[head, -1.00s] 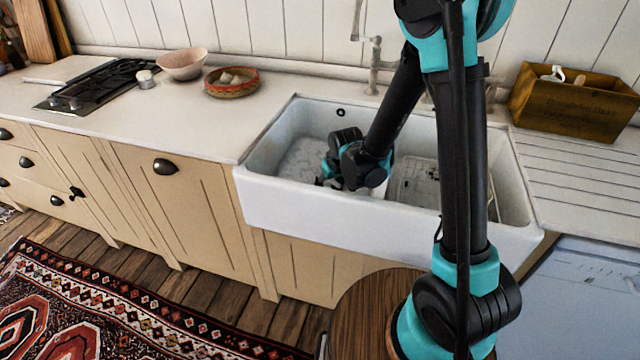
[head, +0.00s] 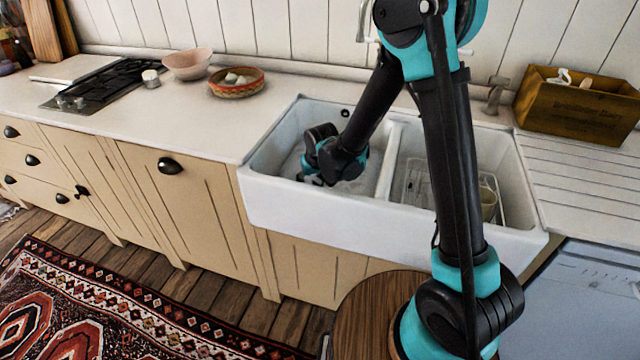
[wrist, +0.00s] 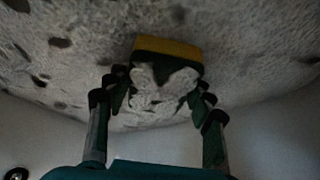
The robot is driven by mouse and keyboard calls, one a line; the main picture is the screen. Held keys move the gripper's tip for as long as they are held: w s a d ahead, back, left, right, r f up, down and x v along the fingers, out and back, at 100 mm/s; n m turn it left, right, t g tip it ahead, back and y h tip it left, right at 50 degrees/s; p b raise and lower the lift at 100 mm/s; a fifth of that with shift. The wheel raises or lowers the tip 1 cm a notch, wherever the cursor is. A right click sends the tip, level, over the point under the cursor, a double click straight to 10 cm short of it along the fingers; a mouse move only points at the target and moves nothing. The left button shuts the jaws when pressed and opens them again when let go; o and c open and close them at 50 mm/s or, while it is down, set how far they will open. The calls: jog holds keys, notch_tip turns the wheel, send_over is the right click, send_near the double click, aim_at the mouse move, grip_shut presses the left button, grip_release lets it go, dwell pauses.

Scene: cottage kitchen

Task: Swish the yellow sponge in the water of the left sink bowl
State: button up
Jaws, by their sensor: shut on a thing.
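The yellow sponge (wrist: 168,47) has a green layer and sits between the fingers of my gripper (wrist: 160,88) in the wrist view. White foam covers part of its near side. My gripper is shut on it. In the head view my gripper (head: 312,180) is down inside the left sink bowl (head: 268,150), near its front left part, and the sponge is hidden there. The water (head: 291,163) in this bowl looks pale and foamy. In the wrist view speckled foamy water (wrist: 255,60) surrounds the sponge; how deep the sponge sits cannot be told.
A divider (head: 386,165) separates the left bowl from the right bowl, which holds a dish rack (head: 415,183) and a mug (head: 488,203). A tap (head: 364,25) stands behind the sink, partly hidden by my arm. A wooden box (head: 575,108) stands at right.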

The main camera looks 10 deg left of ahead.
aim_at(322, 184)
jog(key=shift+w+a, duration=0.1)
jog(key=shift+a, duration=0.3)
jog(key=d, duration=0.3)
jog(key=s+d, duration=0.1)
jog(key=d, duration=0.6)
jog(key=shift+s+d, duration=0.1)
jog(key=shift+s, duration=0.15)
jog(key=a, duration=0.3)
jog(key=w+a, duration=0.1)
jog(key=a, duration=0.6)
jog(key=shift+w+a, duration=0.15)
jog(key=shift+w, duration=0.05)
jog(key=d, duration=0.4)
jog(key=shift+s+d, duration=0.3)
jog(key=shift+d, duration=0.1)
jog(key=shift+d+r, duration=0.2)
jog(key=shift+r, duration=10.4)
